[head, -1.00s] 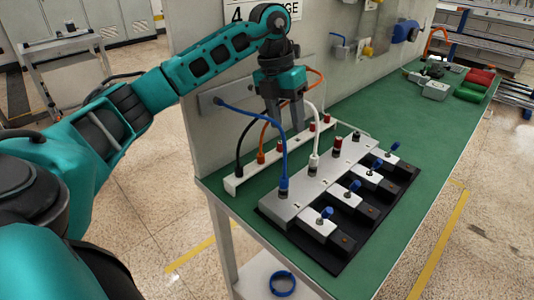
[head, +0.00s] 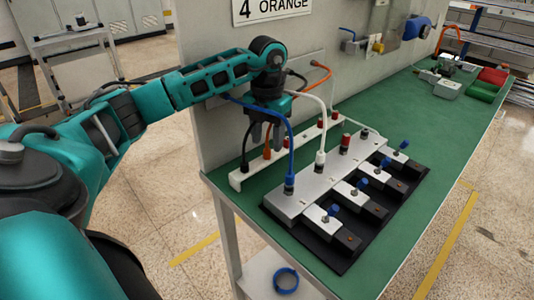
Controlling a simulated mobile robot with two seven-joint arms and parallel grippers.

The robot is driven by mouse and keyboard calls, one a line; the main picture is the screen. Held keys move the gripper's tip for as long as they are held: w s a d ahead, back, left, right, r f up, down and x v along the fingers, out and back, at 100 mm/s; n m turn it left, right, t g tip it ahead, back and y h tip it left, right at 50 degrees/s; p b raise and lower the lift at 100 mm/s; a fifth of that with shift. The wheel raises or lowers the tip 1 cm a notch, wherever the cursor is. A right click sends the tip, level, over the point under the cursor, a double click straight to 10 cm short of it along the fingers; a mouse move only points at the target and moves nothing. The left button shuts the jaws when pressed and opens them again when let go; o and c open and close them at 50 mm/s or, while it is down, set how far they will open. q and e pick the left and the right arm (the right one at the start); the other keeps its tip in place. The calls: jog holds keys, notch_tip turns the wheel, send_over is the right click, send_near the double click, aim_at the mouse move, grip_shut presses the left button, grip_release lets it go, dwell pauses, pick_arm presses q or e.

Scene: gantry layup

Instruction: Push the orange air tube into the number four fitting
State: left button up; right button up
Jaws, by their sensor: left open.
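The orange tube (head: 321,66) arcs from the wall panel behind my left arm and gripper. Its lower end is at an orange plug (head: 268,152) on the white rail, beside the black tube (head: 245,163). My left gripper (head: 264,139) points down, open, just above that plug; whether the tube lies between the fingers is unclear. The silver manifold (head: 310,190) bears a row of fittings: blue tube (head: 289,150) nearest, then white tube (head: 325,118), a red-topped fitting (head: 345,141), and a dark, tubeless fitting (head: 364,133) farthest. No fitting numbers are readable. My right gripper is out of view.
A sign (head: 271,10) reads "4 ORANGE". Blue-levered valves (head: 333,209) line the manifold's front. The green bench (head: 400,118) is clear toward grey and red parts at its far end.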

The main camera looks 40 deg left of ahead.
aim_at(267, 153)
pick_arm(q)
jog(key=shift+f, duration=1.35)
jog(key=shift+c, duration=0.5)
grip_shut()
